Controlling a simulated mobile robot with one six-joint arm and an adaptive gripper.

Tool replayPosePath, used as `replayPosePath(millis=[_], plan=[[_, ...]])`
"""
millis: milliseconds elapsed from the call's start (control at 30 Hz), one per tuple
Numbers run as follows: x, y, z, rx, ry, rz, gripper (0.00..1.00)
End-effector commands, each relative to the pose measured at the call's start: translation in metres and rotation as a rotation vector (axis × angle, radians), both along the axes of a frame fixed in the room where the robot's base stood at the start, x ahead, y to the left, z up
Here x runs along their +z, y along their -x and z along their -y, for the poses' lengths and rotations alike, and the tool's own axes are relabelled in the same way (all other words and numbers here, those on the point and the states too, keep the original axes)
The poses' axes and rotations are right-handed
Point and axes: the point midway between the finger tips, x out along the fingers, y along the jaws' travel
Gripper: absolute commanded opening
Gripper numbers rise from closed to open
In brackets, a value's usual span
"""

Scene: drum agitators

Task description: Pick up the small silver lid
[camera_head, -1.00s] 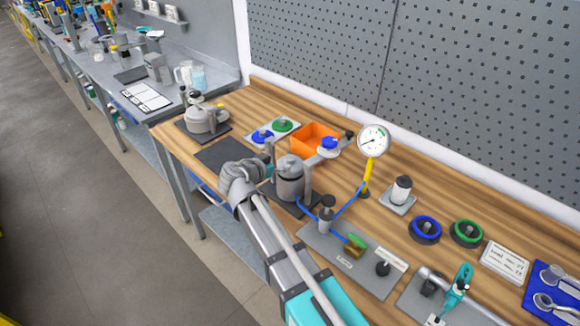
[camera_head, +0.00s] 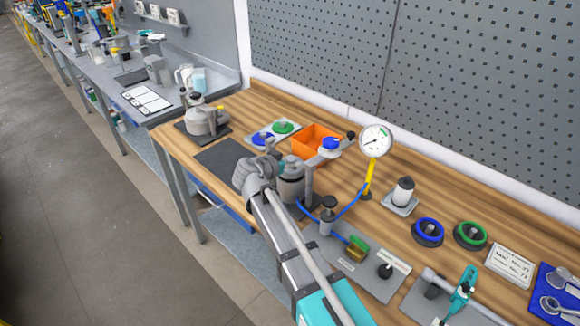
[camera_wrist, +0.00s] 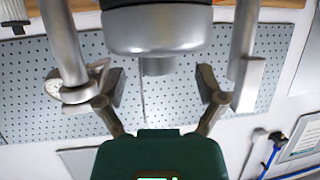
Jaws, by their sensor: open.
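A silver vessel (camera_head: 291,187) stands on the wooden bench in the head view, partly hidden by my arm. In the wrist view, which looks upside down, a round silver lid (camera_wrist: 157,40) with a short knob (camera_wrist: 158,66) shows at the top middle. My gripper (camera_wrist: 161,84) is open, with one finger on each side of the knob and space between. No contact with the lid shows. In the head view my gripper (camera_head: 266,160) is at the vessel's upper left, and its fingers are mostly hidden.
A gauge (camera_head: 376,140) on a yellow stem stands right of the vessel. An orange bin (camera_head: 312,136) is behind it. Another silver vessel (camera_head: 201,121) stands at the far left. A dark mat (camera_head: 222,154) lies bare. Upright posts (camera_wrist: 243,45) flank the lid in the wrist view.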

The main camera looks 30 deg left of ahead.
Motion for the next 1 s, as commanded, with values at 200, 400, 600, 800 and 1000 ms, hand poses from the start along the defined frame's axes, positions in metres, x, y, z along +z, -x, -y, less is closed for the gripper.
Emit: replayPosePath(millis=[200, 400, 600, 800, 1000], plan=[[-0.009, -0.019, 0.002, 0.000, -0.001, 0.000, 0.88], [-0.009, -0.021, 0.003, 0.000, 0.000, 0.000, 0.88], [-0.009, -0.021, 0.003, -0.001, 0.000, 0.000, 0.88], [-0.009, -0.021, 0.004, -0.001, -0.001, 0.000, 0.88], [-0.009, -0.022, 0.004, -0.002, 0.000, 0.000, 0.53]])
